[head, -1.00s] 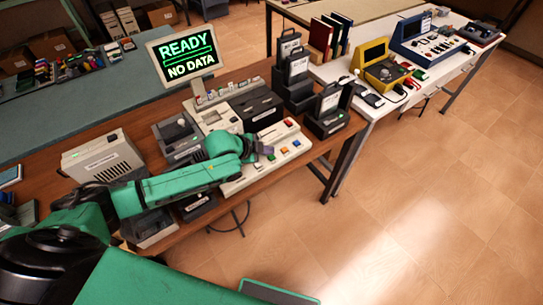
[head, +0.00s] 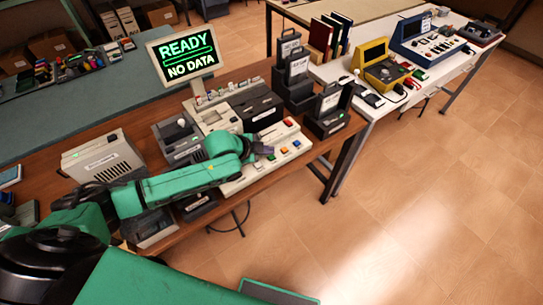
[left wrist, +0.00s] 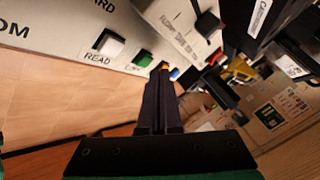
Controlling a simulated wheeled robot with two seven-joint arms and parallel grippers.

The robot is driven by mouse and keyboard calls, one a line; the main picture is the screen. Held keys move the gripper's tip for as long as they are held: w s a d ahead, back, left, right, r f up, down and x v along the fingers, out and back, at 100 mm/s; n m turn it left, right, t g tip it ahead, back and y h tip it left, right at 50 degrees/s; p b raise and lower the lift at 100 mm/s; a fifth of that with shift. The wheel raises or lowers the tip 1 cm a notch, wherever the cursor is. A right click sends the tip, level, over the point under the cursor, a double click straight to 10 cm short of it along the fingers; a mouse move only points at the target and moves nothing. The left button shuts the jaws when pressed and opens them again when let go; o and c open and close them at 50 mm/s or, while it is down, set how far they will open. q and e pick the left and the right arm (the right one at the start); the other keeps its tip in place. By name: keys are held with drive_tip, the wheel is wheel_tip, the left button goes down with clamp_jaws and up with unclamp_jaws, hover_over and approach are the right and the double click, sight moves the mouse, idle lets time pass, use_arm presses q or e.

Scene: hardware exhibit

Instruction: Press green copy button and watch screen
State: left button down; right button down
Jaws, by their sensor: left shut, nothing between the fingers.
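The green copy button (left wrist: 143,58), labelled COPY, sits on the pale control panel beside a white READ button (left wrist: 108,43). My left gripper is shut and empty over the panel. In the left wrist view its dark fingers (left wrist: 162,72) lie just right of the copy button, and I see no contact with it. The screen (head: 187,54) behind the panel reads "READY" and "NO DATA" in lit letters. My right gripper is not in view.
Blue (head: 271,157), orange (head: 284,150) and red (head: 287,122) buttons are close to my left gripper. Dark upright devices (head: 329,112) stand right of the panel. A beige box (head: 101,157) stands left. The floor (head: 400,220) in front is clear.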

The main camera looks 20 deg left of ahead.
use_arm(q)
drive_tip(key=shift+f, duration=0.45)
drive_tip(key=shift+f+b, duration=0.35)
drive_tip(key=shift+f, duration=0.05)
idle(0.4)
drive_tip(key=shift+r, duration=0.1)
drive_tip(key=shift+r+p, duration=0.75)
drive_tip(key=shift+p, duration=0.2)
wheel_tip(320, 180, up, 5)
drive_tip(key=p, duration=0.5)
drive_tip(key=shift+s+f, duration=0.1)
idle(0.5)
